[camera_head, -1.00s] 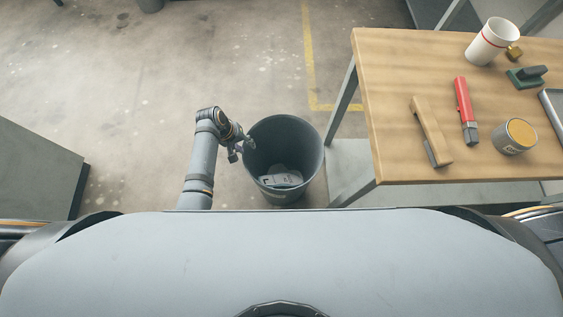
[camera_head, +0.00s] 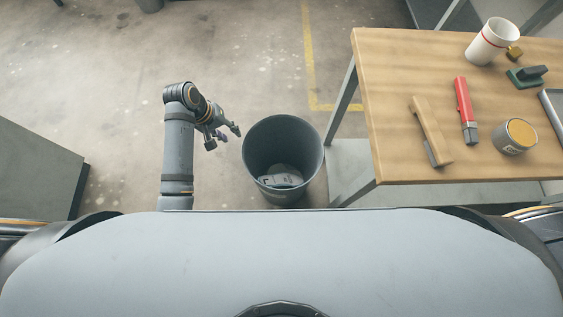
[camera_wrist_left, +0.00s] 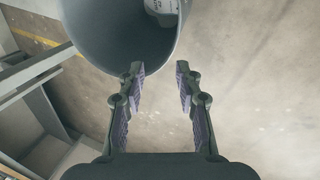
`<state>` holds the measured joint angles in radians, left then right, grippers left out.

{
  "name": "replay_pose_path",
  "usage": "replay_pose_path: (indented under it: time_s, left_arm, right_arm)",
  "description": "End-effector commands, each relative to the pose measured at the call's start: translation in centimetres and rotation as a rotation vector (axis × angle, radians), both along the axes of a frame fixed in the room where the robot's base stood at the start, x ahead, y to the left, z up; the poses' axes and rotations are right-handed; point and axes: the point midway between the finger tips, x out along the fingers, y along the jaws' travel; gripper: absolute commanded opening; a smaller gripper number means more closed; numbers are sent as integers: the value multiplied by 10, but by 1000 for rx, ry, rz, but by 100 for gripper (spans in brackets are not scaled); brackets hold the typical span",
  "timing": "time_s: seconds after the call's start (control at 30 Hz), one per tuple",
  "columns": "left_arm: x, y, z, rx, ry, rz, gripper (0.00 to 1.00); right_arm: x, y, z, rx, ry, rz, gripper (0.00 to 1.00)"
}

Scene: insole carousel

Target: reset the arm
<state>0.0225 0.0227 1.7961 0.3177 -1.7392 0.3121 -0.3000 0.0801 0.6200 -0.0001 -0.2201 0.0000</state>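My left gripper (camera_head: 224,138) is to the left of the grey bin, apart from it, above the bare floor. In the left wrist view its two fingers (camera_wrist_left: 160,84) are spread with nothing between them. My left arm (camera_head: 178,150) reaches up from the front edge of my body, bent at the wrist toward the bin. My right gripper is not in view.
The grey bin (camera_head: 250,165) stands on the floor with a pale grey item (camera_head: 281,177) inside; its wall also shows in the left wrist view (camera_wrist_left: 110,45). A wooden table (camera_head: 395,80) with several tools is at right. A grey cabinet (camera_head: 40,165) is at left.

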Motion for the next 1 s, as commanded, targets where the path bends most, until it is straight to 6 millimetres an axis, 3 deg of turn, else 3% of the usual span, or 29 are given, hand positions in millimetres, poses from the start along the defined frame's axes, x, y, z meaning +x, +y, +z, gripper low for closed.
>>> replay_pose_path:
  time_s: [0.4, 0.47, 0.57, 0.67, 0.7, 0.8, 0.9, 1.0]
  left_arm:
    - [0, 0, -2, 1, 1, 1, 34]
    - [-1, 2, -11, 7, 4, 6, 34]
    - [-12, 14, -55, 45, 10, 23, 34]
    - [-45, 36, -125, 121, 7, 27, 34]
    - [-66, 46, -153, 156, 2, 19, 34]
    - [-130, 71, -211, 242, -11, -29, 34]
    - [-202, 93, -248, 312, -24, -101, 34]
    - [-266, 107, -267, 354, -36, -170, 34]
  right_arm:
    - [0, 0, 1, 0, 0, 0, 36]
    - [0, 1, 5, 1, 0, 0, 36]
    - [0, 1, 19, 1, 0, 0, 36]
    - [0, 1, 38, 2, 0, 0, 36]
    - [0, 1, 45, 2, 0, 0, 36]
    - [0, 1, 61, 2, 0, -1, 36]
    - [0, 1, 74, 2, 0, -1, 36]
    - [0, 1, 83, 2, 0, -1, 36]
